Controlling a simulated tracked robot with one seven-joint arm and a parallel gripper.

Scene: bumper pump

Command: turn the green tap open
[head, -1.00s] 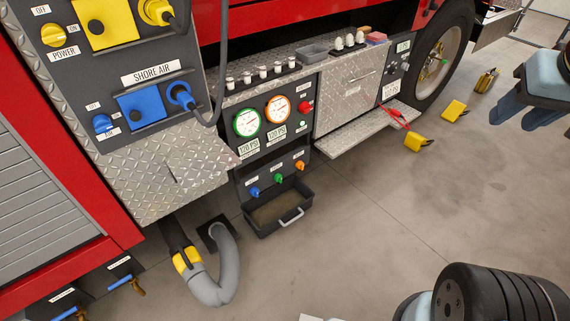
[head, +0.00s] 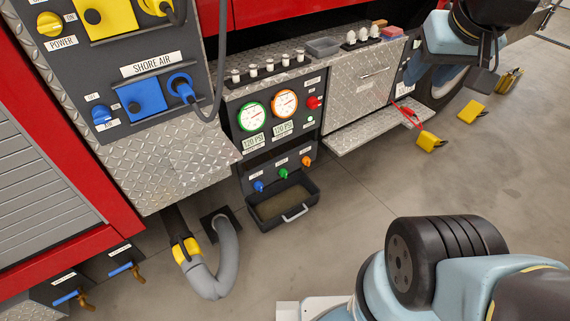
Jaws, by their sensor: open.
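The green tap (head: 283,173) is a small handle on the dark lower panel under the two gauges. It sits between a blue tap (head: 258,187) and an orange tap (head: 306,160), and nothing covers it. How its handle is turned is too small to tell. My gripper (head: 424,82) is at the upper right of the head view, well to the right of the green tap and apart from it. It is open, and I see nothing held in it. It hides part of the truck's wheel and the small panel there.
A dark drain tray (head: 257,212) with a handle is below the taps. A grey hose (head: 226,265) curves on the floor at left. A fold-down step (head: 368,130) juts out right of the gauges, with a yellow chock (head: 430,142) beside it. Open floor lies in front.

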